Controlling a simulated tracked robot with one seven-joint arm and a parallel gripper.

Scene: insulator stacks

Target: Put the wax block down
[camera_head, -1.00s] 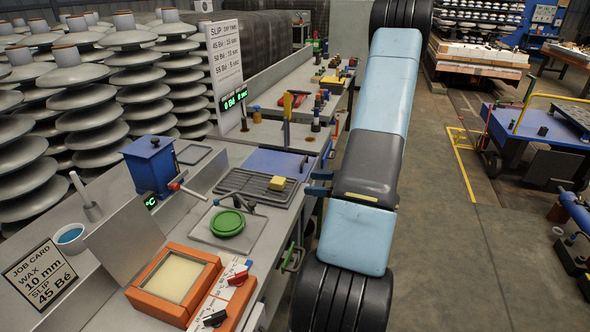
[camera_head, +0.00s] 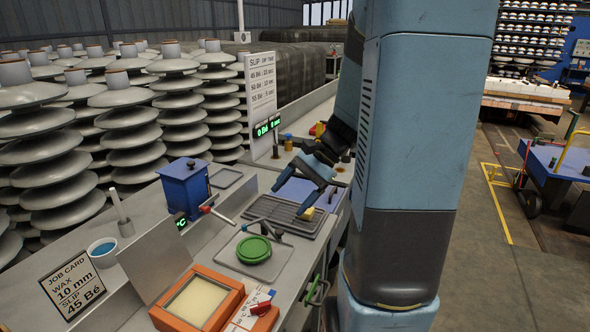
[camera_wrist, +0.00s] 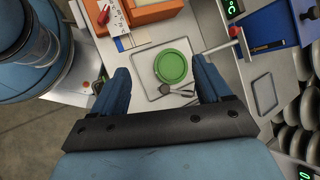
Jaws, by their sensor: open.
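A small yellow block (camera_head: 309,213), the only loose wax-like block I see, lies on the dark slatted rack (camera_head: 262,207) at the far side of the bench. The block does not show in the wrist view.
A green round disc (camera_head: 254,249) lies on a grey plate near a dark-handled tool. An orange box (camera_head: 198,300) with a cream top stands nearer. A blue box (camera_head: 186,187) and a sign (camera_head: 261,92) stand at the left. Insulator stacks (camera_head: 131,126) fill the left.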

